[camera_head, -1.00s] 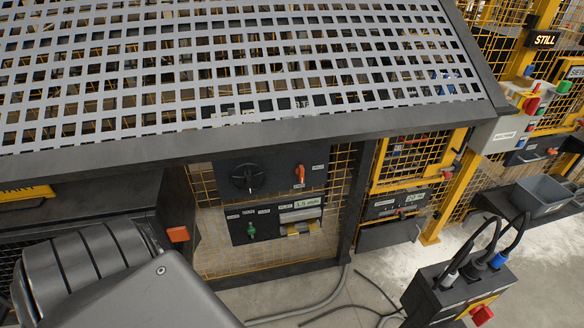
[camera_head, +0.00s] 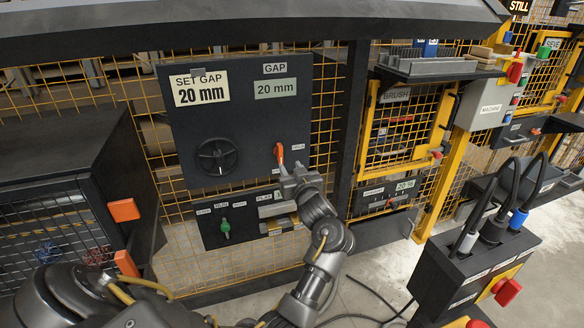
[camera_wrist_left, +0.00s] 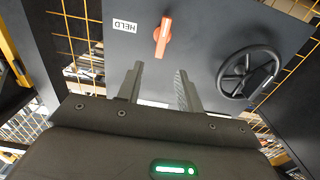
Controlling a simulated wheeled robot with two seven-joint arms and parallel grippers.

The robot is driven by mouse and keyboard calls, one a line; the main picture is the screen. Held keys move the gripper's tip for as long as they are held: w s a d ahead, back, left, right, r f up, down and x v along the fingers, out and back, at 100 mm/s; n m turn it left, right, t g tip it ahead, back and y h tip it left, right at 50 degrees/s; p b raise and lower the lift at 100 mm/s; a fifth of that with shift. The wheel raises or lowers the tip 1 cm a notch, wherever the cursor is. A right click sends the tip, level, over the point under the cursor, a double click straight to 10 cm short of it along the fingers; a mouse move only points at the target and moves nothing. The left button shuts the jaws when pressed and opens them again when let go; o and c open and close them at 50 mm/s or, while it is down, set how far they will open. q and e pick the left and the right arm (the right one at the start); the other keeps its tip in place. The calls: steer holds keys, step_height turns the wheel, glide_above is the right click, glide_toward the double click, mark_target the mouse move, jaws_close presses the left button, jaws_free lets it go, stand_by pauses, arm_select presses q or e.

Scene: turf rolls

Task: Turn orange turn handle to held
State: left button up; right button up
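The orange turn handle (camera_head: 279,153) is on the dark panel (camera_head: 240,120), at its lower right, and stands roughly upright. A HELD label (camera_head: 298,147) is to its right. In the left wrist view, which is upside down, the handle (camera_wrist_left: 162,37) and the HELD label (camera_wrist_left: 125,26) show clearly. My left gripper (camera_head: 283,172) is just below the handle. In the left wrist view its two fingers (camera_wrist_left: 160,82) are apart with nothing between them, and the handle is beyond the tips, roughly in line with the gap. My right gripper is not in view.
A black round knob (camera_head: 216,157) is left of the handle. A lower panel with a green handle (camera_head: 225,228) is below, partly behind my arm. A dark cabinet (camera_head: 60,160) is at left. A control box (camera_head: 470,275) with cables stands at right.

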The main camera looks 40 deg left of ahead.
mark_target(281, 151)
arm_select(q)
steer(key=x, duration=1)
steer(key=shift+a, duration=0.15)
steer(key=shift+w+a, duration=0.15)
steer(key=shift+w, duration=0.05)
steer(key=shift+a, duration=0.1)
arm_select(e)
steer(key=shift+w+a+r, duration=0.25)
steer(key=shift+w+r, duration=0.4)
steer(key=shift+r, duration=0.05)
arm_select(q)
steer(key=shift+c, duration=0.5)
jaws_close()
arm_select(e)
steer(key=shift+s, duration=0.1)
